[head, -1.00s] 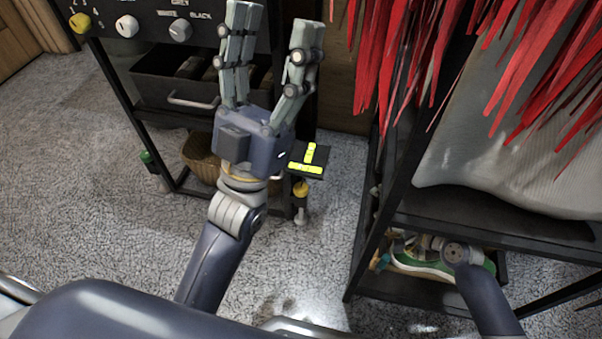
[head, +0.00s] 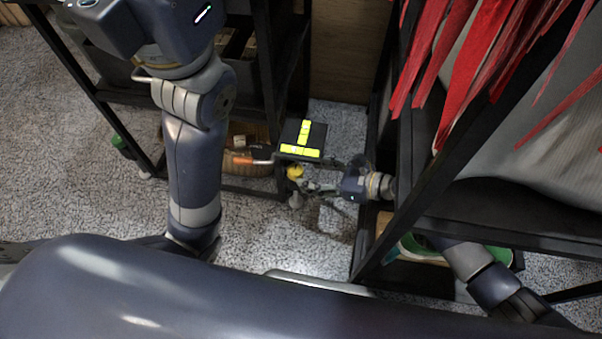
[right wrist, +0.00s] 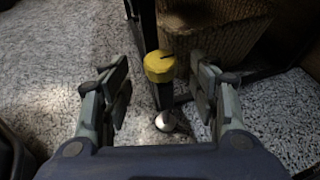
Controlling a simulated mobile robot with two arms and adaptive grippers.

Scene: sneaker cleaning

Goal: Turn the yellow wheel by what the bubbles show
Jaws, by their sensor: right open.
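The yellow wheel (head: 295,171) is a small knob low on the dark cart's near right leg, above a silver foot (head: 296,200). In the right wrist view the wheel (right wrist: 159,66) has a dark mark on top. My right gripper (head: 312,182) points left at it; its open fingers (right wrist: 159,80) stand on either side with visible gaps. Above the wheel is a black level (head: 290,133) with two bright yellow vials in a T; their bubbles are too small to read. My left gripper's body (head: 150,25) is at the top left, its fingers out of frame.
The dark cart (head: 265,75) stands behind the wheel, with a woven basket (right wrist: 215,35) on its low shelf. An orange-tipped stick (head: 250,161) lies near the level. A black rack (head: 420,190) with red strips (head: 440,60) hems in the right side.

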